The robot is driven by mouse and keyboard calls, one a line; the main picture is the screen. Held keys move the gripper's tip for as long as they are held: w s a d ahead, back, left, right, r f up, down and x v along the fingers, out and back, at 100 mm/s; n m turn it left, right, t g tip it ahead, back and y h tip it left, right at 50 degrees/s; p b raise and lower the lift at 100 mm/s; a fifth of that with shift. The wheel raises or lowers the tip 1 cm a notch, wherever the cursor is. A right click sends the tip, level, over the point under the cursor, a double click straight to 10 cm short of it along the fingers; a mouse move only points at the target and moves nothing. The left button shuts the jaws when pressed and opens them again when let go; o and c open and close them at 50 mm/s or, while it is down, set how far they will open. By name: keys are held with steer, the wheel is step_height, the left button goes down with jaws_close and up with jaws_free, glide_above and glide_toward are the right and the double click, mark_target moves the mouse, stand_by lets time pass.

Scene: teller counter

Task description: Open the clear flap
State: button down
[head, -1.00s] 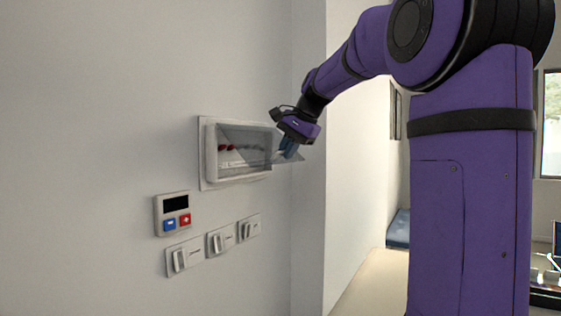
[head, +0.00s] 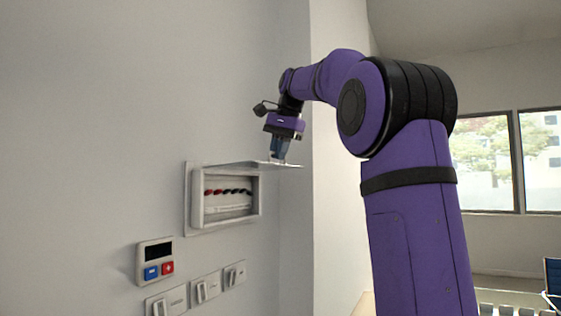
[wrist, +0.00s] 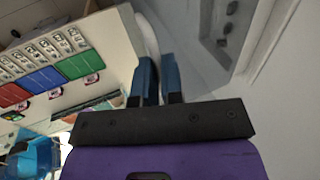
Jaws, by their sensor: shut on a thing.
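A white wall box (head: 197,212) holds a row of red, blue and black parts behind its opening. Its clear flap (head: 240,164) is swung up and stands out from the top of the box, roughly level. My gripper (head: 279,161) is above the flap's outer right end, with its blue fingers pointing down and shut on the flap's edge. In the wrist view my gripper's blue fingers (wrist: 160,75) are close together, and part of what lies between them is hidden.
A keypad (head: 154,261) with a dark display and blue and red buttons is on the wall below the box. Several white switches (head: 207,288) sit lower down. A wall corner stands just right of the box.

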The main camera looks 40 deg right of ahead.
steer(key=shift+w+a+r, duration=0.2)
steer(key=shift+w+r, duration=0.15)
stand_by(0.3)
steer(key=c, duration=1.3)
jaws_free()
steer(key=shift+w+a+f, duration=0.1)
steer(key=shift+w+a, duration=0.05)
steer(key=shift+w, duration=0.15)
steer(key=shift+o, duration=0.2)
steer(key=shift+s, duration=0.15)
